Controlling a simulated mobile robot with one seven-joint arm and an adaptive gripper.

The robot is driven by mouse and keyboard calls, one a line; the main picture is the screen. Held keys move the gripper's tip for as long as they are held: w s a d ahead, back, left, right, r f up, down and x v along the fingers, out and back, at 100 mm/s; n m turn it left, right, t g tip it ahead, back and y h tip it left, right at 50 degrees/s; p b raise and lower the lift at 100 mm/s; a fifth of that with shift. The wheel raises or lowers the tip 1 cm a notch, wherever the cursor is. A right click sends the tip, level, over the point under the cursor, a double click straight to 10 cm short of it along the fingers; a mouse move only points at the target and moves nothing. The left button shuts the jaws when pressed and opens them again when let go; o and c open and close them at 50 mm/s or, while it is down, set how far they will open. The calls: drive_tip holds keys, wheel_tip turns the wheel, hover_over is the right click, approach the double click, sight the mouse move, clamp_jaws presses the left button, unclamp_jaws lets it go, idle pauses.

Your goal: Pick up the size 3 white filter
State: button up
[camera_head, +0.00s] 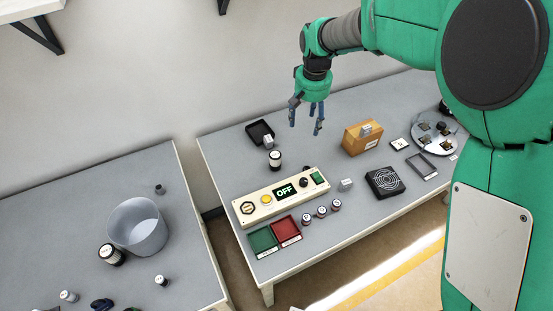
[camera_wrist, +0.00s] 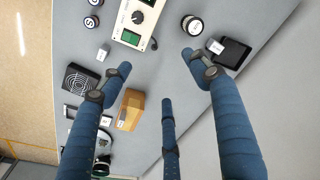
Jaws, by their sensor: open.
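My gripper (camera_head: 306,121) hangs open and empty above the back of the right table; its spread blue fingers also show in the wrist view (camera_wrist: 158,70). No thing can be surely read as the size 3 white filter. A black-and-white cylinder (camera_head: 275,160) stands upright near the black tray, below and left of my gripper; it also shows in the wrist view (camera_wrist: 193,25). Three small round pieces with white tops (camera_head: 321,212) stand in a row at the table's front. A larger black-and-white cylinder (camera_head: 111,255) is on the left table. Its markings are too small to read.
The right table holds a control panel (camera_head: 285,193) reading OFF, green and red trays (camera_head: 264,240), a brown box (camera_head: 359,140), a black fan (camera_head: 385,181), and a black tray (camera_head: 259,132). A grey bowl (camera_head: 138,228) stands on the left table. A gap separates the tables.

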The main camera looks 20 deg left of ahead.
drive_tip(key=n, duration=0.1)
approach(276, 155)
drive_tip(key=shift+w+a+r+g+b, duration=0.15)
drive_tip(key=shift+w+a+g+b, duration=0.15)
drive_tip(key=shift+w+g, duration=0.1)
drive_tip(key=shift+f+b, duration=0.8)
drive_tip(key=shift+f, duration=3.5)
drive_tip(key=shift+s+f+b, duration=0.15)
drive_tip(key=shift+f+b, duration=0.7)
drive_tip(key=shift+f, duration=1.75)
drive_tip(key=c, duration=1.2)
